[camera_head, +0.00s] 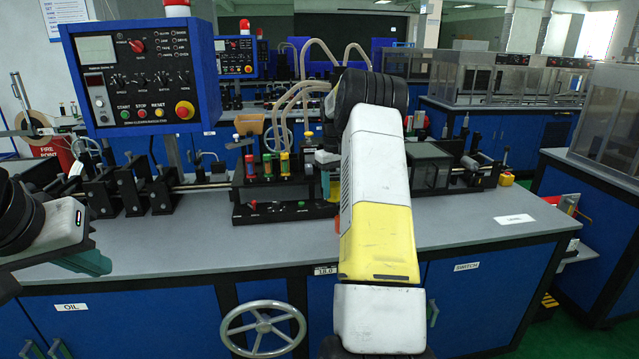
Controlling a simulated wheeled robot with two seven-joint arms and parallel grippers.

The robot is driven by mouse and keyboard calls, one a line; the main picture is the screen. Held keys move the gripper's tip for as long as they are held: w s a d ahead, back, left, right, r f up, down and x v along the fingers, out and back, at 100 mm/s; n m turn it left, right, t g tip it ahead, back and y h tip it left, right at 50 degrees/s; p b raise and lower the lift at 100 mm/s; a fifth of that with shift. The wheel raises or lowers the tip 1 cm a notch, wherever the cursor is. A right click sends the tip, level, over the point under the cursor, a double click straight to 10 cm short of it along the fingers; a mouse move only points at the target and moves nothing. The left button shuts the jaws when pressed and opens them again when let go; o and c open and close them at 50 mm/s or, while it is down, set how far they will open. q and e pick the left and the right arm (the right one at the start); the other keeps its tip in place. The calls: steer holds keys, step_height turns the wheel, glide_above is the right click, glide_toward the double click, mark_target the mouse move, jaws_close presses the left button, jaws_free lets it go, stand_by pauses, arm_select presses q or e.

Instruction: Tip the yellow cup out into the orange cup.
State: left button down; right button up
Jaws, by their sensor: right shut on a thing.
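My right arm reaches forward over the bench, and its forearm covers much of the middle. My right gripper (325,168) is partly hidden behind that forearm. It is shut on the yellow cup (333,188), of which only a narrow yellow strip shows beside the teal finger. A small orange-red edge (337,225) shows low against the forearm, below the yellow strip; it appears to be the orange cup, mostly hidden. I cannot tell how far the yellow cup is tilted. My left gripper (92,263) is low at the left by the bench's front edge, its finger opening not clear.
The grey bench top (260,250) is clear in front. A black fixture with coloured posts (267,168) stands left of my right gripper. A blue control panel (140,75) stands at the left. A dark clear-sided box (430,165) is right of my forearm. A handwheel (263,328) is below.

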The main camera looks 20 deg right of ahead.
steer(key=d+f+t+h, duration=0.1)
steer(key=f+t+h, duration=0.1)
steer(key=h, duration=0.2)
steer(key=d+f+t+h, duration=0.1)
steer(key=f+t+h, duration=0.2)
steer(key=h, duration=0.1)
steer(key=d+f+t+h, duration=0.1)
steer(key=f+t+h, duration=0.1)
steer(key=h, duration=0.3)
steer(key=shift+d+f+t, duration=0.15)
steer(key=shift+d+t, duration=0.1)
steer(key=shift+t, duration=0.15)
steer(key=shift+t+h, duration=0.5)
steer(key=shift+h, duration=0.1)
stand_by(1.8)
steer(key=shift+r, duration=2.45)
